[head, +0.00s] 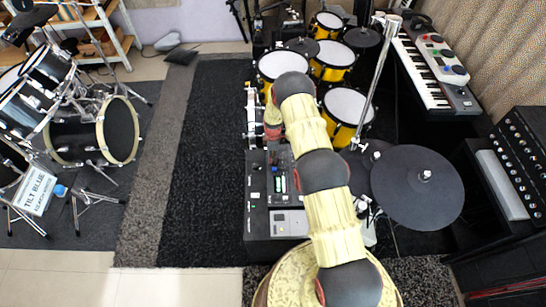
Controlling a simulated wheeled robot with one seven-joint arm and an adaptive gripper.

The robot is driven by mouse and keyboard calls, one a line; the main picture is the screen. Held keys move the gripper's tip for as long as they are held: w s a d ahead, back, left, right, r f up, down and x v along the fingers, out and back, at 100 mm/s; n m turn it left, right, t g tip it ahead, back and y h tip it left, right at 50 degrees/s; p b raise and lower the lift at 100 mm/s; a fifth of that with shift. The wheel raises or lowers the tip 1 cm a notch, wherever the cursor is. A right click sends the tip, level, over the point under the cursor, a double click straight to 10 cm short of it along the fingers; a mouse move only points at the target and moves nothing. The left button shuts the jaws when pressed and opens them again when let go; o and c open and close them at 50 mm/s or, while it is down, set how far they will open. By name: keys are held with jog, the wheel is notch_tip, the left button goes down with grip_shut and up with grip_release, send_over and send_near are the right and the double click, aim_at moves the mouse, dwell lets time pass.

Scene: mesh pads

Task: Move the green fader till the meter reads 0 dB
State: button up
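A dark console (257,226) stands left of my arm, its top partly covered by the arm. More small green spots show along the console's left strip. My arm reaches over the console and bends down at its far end.
Yellow drums (334,54) stand behind the console, and a black cymbal pad (418,188) and metal stand lie to its right. A keyboard (424,75) is at the back right. The dark carpet (205,170) left of the console is clear.

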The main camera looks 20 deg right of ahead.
grip_shut()
dwell(0.6)
